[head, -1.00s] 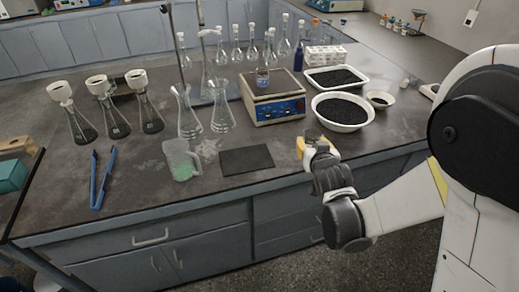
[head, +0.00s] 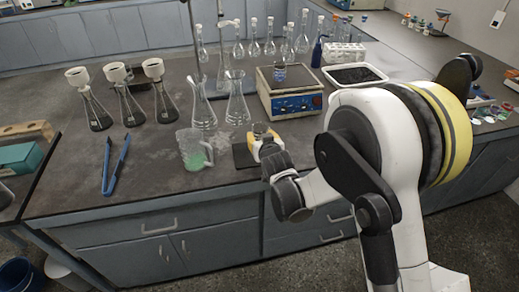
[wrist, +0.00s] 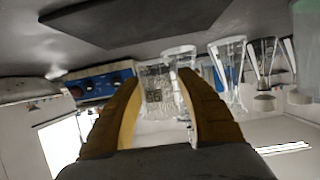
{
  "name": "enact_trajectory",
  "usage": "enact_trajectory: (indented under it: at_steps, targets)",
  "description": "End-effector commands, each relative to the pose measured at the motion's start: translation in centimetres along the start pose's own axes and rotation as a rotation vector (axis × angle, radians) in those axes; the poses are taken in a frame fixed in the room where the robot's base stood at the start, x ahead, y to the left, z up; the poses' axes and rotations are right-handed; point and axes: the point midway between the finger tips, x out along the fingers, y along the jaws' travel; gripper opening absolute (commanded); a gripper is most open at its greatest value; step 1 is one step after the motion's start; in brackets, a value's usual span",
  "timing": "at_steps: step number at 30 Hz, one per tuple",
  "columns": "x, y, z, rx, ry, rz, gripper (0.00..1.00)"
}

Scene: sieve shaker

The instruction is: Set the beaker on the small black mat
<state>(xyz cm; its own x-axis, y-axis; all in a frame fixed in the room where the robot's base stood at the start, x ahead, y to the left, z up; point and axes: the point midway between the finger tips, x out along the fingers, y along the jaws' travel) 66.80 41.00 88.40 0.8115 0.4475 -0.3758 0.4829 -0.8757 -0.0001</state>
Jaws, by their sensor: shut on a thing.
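The small black mat (head: 243,156) lies on the bench near the front edge, partly hidden by my gripper; it spans the top of the upside-down wrist view (wrist: 150,18). My gripper (head: 263,143) is shut on a small clear glass beaker (wrist: 154,84) with printed markings, which sits between the yellow fingers. The beaker looks roughly upright. I cannot tell whether its base touches the mat.
A jug with green liquid (head: 195,152) stands just left of the mat. Two clear flasks (head: 237,100) stand behind it. A balance-like device (head: 290,102) with a small vessel on top is behind right. Blue tongs (head: 115,165) lie to the left.

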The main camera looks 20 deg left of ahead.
Motion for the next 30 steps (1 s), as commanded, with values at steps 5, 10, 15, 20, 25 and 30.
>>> enact_trajectory:
  at_steps: [5, 10, 15, 20, 25, 30]
  targets:
    - [0.7, -0.3, 1.2, -0.001, 0.000, 0.001, 0.10]
    - [1.7, -0.2, 3.8, 0.000, 0.000, 0.001, 0.10]
    - [1.7, -0.2, 3.8, 0.000, 0.000, 0.001, 0.10]
    - [1.7, -0.2, 3.9, 0.000, 0.000, 0.001, 0.10]
    - [1.8, -0.2, 4.0, 0.000, 0.000, 0.001, 0.62]
    - [1.8, -0.2, 4.0, 0.000, 0.000, 0.001, 0.62]
